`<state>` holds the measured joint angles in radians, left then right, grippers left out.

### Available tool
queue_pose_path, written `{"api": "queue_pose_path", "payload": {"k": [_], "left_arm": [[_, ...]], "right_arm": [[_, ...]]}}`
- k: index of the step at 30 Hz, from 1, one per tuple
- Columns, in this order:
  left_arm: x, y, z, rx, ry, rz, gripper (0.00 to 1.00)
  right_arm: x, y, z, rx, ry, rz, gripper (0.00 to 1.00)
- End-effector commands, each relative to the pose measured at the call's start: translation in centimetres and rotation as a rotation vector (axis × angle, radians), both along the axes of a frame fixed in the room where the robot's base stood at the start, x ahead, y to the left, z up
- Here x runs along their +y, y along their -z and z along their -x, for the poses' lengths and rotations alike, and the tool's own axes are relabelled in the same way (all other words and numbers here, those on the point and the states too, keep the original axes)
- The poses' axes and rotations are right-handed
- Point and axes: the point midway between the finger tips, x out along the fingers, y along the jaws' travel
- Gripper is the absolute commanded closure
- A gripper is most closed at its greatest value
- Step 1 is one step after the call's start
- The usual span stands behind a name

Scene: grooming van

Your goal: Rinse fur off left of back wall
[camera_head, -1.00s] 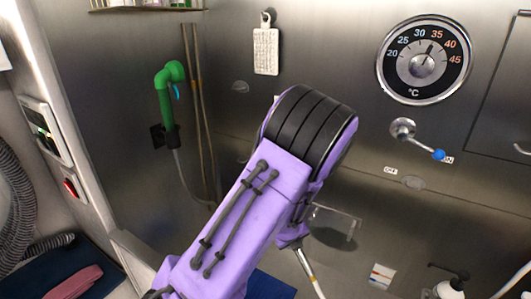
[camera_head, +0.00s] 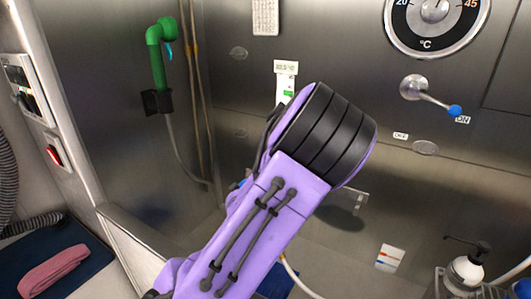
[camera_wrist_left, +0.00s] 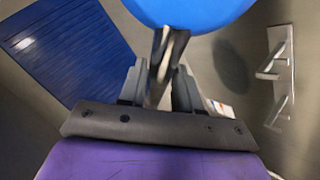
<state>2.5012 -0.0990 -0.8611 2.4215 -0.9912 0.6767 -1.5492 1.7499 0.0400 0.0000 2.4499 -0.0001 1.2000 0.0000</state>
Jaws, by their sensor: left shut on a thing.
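My left arm, purple with a black-banded joint, crosses the middle of the head view and hides its own gripper. A smooth blue rounded head (camera_wrist_left: 190,9) shows just beyond the fingers, cut off by the top edge. The back wall (camera_head: 330,60) is bare brushed steel, its left part partly covered by my arm. I cannot make out fur on it. A dark oval patch (camera_head: 345,218) shows right of my arm; I cannot tell shadow from fur. My right gripper is out of view.
A green shower handle (camera_head: 158,55) hangs in a black holder on the left wall. The back wall carries a temperature dial (camera_head: 436,14), a blue-tipped lever (camera_head: 428,95) and a small metal bracket (camera_head: 357,197). A pump bottle (camera_head: 467,268) stands lower right.

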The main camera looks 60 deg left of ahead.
Motion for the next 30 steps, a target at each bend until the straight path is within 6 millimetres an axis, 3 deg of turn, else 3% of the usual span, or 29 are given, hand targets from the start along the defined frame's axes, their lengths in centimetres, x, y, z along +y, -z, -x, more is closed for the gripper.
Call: {"api": "queue_pose_path", "payload": {"k": [19,30], "left_arm": [[-1.0,0.0,-0.6,0.000,0.000,-0.001,1.00],[-0.6,0.0,-0.4,0.000,-0.001,0.000,1.00]], "right_arm": [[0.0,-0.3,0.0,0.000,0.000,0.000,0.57],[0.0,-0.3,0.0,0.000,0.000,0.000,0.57]]}}
